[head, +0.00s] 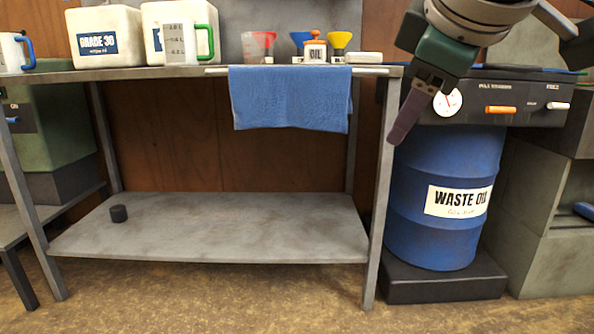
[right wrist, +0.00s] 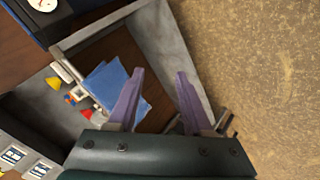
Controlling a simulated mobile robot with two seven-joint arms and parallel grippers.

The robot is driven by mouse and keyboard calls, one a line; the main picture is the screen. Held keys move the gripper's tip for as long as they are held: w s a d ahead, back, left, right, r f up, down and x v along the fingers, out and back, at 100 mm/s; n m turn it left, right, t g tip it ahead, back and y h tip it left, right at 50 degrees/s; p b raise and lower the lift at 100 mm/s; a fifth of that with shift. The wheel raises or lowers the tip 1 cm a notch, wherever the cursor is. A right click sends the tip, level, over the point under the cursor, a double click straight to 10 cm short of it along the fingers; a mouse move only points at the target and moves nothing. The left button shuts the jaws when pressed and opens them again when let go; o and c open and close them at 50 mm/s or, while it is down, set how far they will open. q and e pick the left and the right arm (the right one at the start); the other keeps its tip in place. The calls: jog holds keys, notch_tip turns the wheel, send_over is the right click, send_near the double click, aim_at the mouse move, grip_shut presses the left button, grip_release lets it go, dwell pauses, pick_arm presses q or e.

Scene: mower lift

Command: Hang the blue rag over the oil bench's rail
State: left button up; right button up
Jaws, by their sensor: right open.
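The blue rag (head: 290,98) hangs over the rail (head: 370,72) along the front edge of the oil bench (head: 140,73). Its front flap hangs straight down with a fairly even lower edge. How far it reaches behind the rail is hidden. My right gripper (head: 404,118) is open and empty, right of the rag and apart from it, in front of the bench's right end. In the right wrist view the rag (right wrist: 103,82) shows beyond the left finger of the open gripper (right wrist: 158,76), partly hidden by it. My left gripper is not in view.
A blue waste oil drum (head: 440,180) stands right of the bench.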

pick_arm(q)
jog(key=s+d+f+n+g+h, duration=0.15)
jog(key=d+n+h, duration=0.25)
jog(key=d, duration=0.7)
pick_arm(e)
jog(key=s+a+f+m+g+y, duration=0.2)
jog(key=s+f+m+g, duration=0.1)
jog(key=s+f, duration=1.05)
jog(key=s+d+f+m+g+h, duration=0.1)
jog(key=s+d+f+m, duration=0.3)
jog(key=s, duration=0.4)
jog(key=s+d+f+m+g+h, duration=0.15)
jog(key=s+d+f, duration=0.3)
jog(key=s, duration=0.45)
pick_arm(q)
notch_tip(320, 180, up, 84)
jog(key=p, duration=8.4)
jog(key=shift+s+a+f+m+y, duration=0.15)
jog(key=shift+s+a+m+y, duration=0.15)
jog(key=shift+s+a, duration=0.1)
pick_arm(e)
notch_tip(320, 180, up, 83)
jog(key=shift+s+a+m+y, duration=0.2)
jog(key=shift+a+m+y, duration=0.15)
jog(key=shift+m, duration=0.1)
pick_arm(q)
jog(key=shift+t, duration=0.25)
